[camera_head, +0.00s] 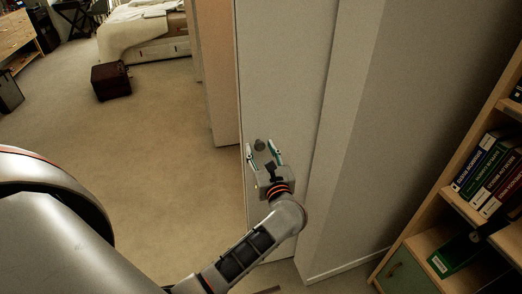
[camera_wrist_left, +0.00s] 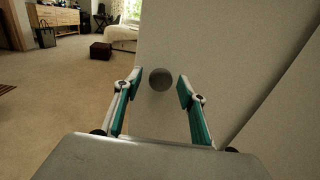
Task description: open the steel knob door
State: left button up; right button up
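The door (camera_head: 283,70) is a pale, flat panel in the middle of the head view, and it fills the centre right of the left wrist view (camera_wrist_left: 215,50). Its round grey steel knob (camera_head: 260,144) shows just beyond my left gripper (camera_head: 264,152). In the left wrist view the knob (camera_wrist_left: 160,79) sits between the lines of the two open fingers, a little ahead of the tips. I cannot tell whether the fingers touch it. My left gripper is open and empty. My right gripper is not clearly in view.
A wooden bookshelf (camera_head: 447,200) with books stands close on the right. A wall (camera_head: 350,150) lies between it and the door. A dark red suitcase (camera_head: 111,80) stands on the carpet near a bed (camera_head: 150,30). The carpet (camera_head: 165,140) left of the door is clear.

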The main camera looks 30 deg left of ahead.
pick_arm(q)
jog(key=v, duration=0.7)
jog(key=shift+s+d, duration=0.2)
jog(key=shift+r, duration=0.1)
dwell(0.3)
jog(key=s+d+f+m+t+h, duration=0.25)
jog(key=d+m+t+h, duration=0.35)
jog(key=m, duration=1)
jog(key=s+d+f+m+t+h, duration=0.1)
jog(key=s+d+m+t+h, duration=0.15)
jog(key=d+m+h, duration=0.9)
jog(key=s+a+f+m+g+y, duration=0.1)
jog(key=s+a+f+m+g, duration=0.3)
jog(key=s+f+m, duration=0.3)
jog(key=s+a+f+m+g+y, duration=0.1)
jog(key=s+a+f+m+g, duration=0.3)
jog(key=f+m, duration=1.1)
jog(key=s+g, duration=0.2)
jog(key=s, duration=0.2)
jog(key=shift+s+a, duration=0.15)
jog(key=shift+a, duration=0.25)
